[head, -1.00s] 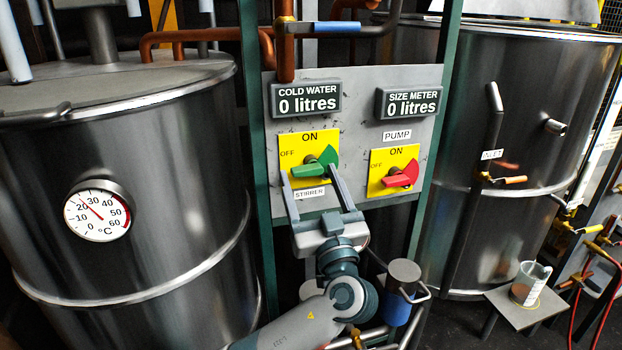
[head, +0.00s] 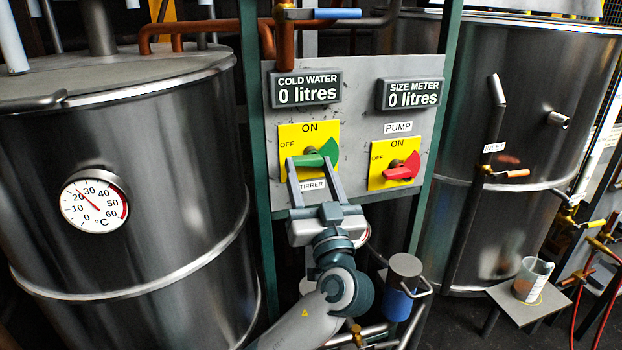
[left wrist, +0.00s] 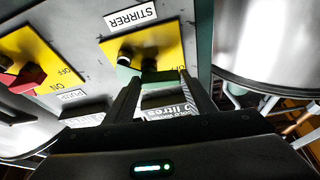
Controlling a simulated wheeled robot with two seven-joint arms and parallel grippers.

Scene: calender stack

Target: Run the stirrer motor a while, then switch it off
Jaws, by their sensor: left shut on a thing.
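The stirrer switch is a yellow plate (head: 296,133) marked ON at the top and OFF at the left. Its green knob (head: 329,149) has a handle lying roughly level, its narrow end to the left. My left gripper (head: 308,161) reaches up from below and is shut on this knob, one finger at each end of the handle. The left wrist view shows the green knob (left wrist: 128,74) between the two fingers, partly hidden by them. The STIRRER label (head: 313,185) is partly covered by a finger. My right gripper is not in view.
The pump switch with its red knob (head: 402,172) is close on the right. Two displays above read 0 litres. A steel tank with a thermometer (head: 94,198) stands left, another tank (head: 540,110) right. A beaker (head: 531,279) sits on a small stand.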

